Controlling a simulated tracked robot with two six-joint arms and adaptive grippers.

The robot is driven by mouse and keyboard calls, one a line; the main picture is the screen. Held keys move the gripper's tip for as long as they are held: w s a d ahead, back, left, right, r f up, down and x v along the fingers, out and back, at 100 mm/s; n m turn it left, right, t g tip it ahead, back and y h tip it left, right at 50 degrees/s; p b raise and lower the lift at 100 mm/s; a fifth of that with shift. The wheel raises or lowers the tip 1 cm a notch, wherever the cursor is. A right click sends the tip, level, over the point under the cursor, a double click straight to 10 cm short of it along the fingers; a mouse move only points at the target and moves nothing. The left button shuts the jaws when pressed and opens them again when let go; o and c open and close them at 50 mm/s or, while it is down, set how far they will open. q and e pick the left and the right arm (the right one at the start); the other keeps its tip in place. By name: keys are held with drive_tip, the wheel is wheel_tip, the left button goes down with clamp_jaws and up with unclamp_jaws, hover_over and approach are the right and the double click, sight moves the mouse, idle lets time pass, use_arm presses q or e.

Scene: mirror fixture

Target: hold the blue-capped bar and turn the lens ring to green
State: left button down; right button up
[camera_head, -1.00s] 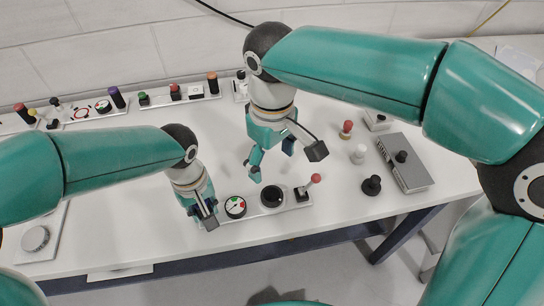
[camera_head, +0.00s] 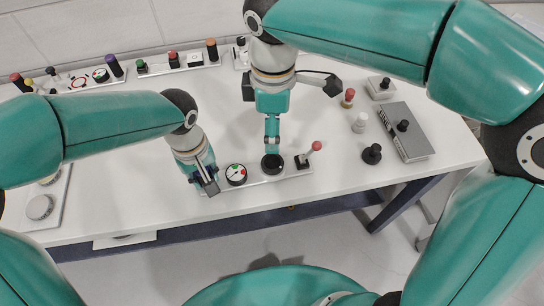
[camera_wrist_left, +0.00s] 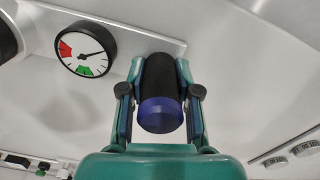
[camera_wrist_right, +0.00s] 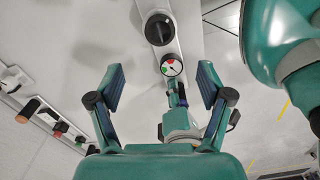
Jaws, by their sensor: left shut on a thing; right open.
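The blue-capped bar (camera_wrist_left: 160,110) is upright and black with a blue end, between the fingers of my left gripper (camera_wrist_left: 160,100), which is shut on it. In the head view my left gripper (camera_head: 208,184) is at the left end of the front plate. The lens ring (camera_head: 272,163) is a black round knob on the same plate, also in the right wrist view (camera_wrist_right: 160,28). My right gripper (camera_head: 271,145) is open above it; contact cannot be told. The gauge (camera_head: 236,174) is between bar and ring. In the left wrist view its needle (camera_wrist_left: 97,53) points into white, outside the green.
Black (camera_head: 372,154) and white (camera_head: 360,122) knobs and a grey box (camera_head: 402,132) stand farther right. Strips of coloured controls (camera_head: 180,62) line the back. The table middle is clear.

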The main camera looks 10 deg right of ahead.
sight(273, 162)
wheel_tip(273, 162, down, 12)
drive_tip(key=shift+f+n, duration=0.1)
drive_tip(key=shift+n, duration=1)
drive_tip(key=c, duration=1.2)
